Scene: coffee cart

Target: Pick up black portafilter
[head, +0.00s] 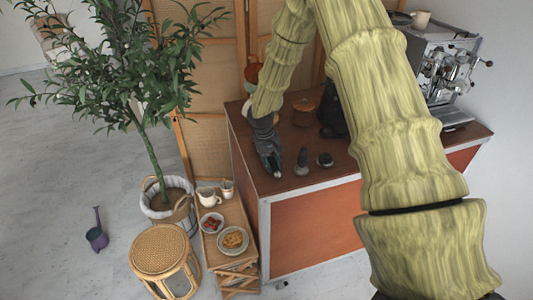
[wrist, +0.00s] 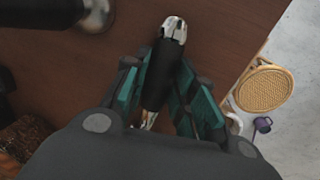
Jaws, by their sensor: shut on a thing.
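The black portafilter shows in the wrist view as a black handle (wrist: 158,82) with a shiny metal end (wrist: 174,29). My gripper (wrist: 160,75) is shut on the black handle, with a green-padded finger on each side. The metal end sticks out past the fingertips over the brown counter. In the head view my gripper (head: 272,166) points down at the left part of the counter top (head: 345,174). There the portafilter is mostly hidden by the gripper, and I cannot tell whether it touches the counter.
Two small dark tools (head: 302,162) (head: 324,160) stand just right of my gripper. A dark grinder-like object and a silver espresso machine (head: 448,70) are farther right. A wooden trolley (head: 224,262), a rattan stool (head: 160,250) and a potted tree (head: 150,150) stand left of the counter.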

